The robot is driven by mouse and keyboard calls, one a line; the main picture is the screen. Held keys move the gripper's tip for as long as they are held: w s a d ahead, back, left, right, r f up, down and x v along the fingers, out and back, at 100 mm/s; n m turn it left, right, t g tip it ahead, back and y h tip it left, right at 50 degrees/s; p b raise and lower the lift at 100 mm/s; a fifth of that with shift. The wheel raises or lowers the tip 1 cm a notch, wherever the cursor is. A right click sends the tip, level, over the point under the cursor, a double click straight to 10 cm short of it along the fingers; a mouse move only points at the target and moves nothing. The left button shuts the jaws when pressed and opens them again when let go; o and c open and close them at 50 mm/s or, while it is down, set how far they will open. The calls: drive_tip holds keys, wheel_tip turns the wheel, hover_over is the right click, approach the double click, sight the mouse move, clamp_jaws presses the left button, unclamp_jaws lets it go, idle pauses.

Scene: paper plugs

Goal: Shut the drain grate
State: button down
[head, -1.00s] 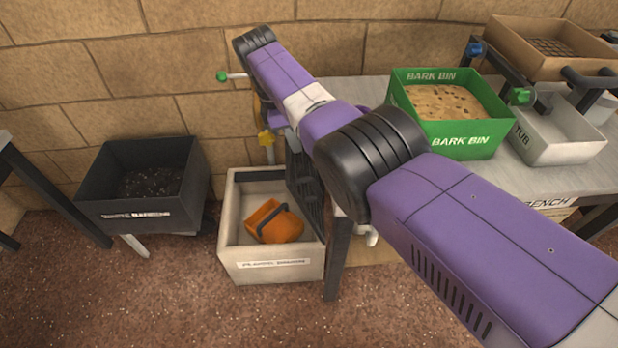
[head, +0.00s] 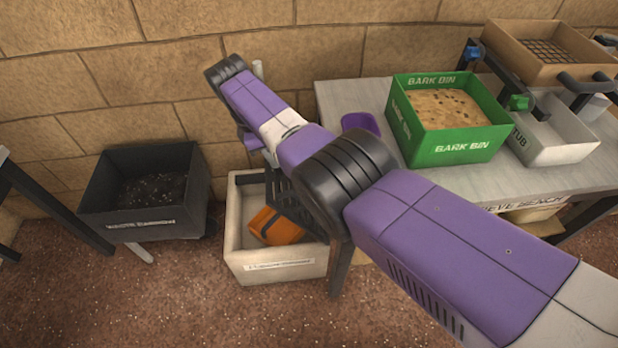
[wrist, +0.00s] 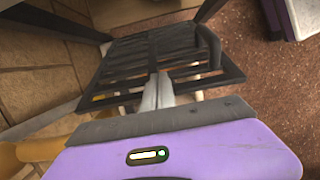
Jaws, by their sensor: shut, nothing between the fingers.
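The drain grate (head: 288,212) is a dark slatted panel on the right side of the white box (head: 273,267). It is tilted partway over the box's opening, neither upright nor flat. In the wrist view the grate (wrist: 188,48) fills the upper middle, with its bars and a raised dark handle at its right. My gripper (wrist: 158,80) is shut and empty, its pale fingertips at the grate's bars; I cannot tell for certain whether they touch. In the head view my arm hides the gripper.
An orange scoop-like object (head: 274,227) lies inside the white box, partly under the grate. A black bin (head: 142,222) of dark material stands to the left. The bench (head: 350,97) at right holds a green bark bin (head: 448,150), a purple cup (head: 361,123) and a grey tub (head: 553,152).

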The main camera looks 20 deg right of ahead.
drive_tip(key=shift+f, duration=0.15)
drive_tip(key=shift+w+a+f+b, duration=0.1)
drive_tip(key=shift+a+f+b, duration=0.25)
drive_tip(key=shift+b, duration=0.65)
drive_tip(key=a+b, duration=0.1)
drive_tip(key=b, duration=0.2)
drive_tip(key=a+f+b, duration=0.1)
drive_tip(key=b, duration=0.3)
drive_tip(key=w+a+f+b, duration=0.1)
drive_tip(key=a+b, duration=0.1)
drive_tip(key=b, duration=0.1)
drive_tip(key=shift+a+f, duration=0.1)
drive_tip(key=shift+f, duration=0.1)
drive_tip(key=shift+a, duration=0.1)
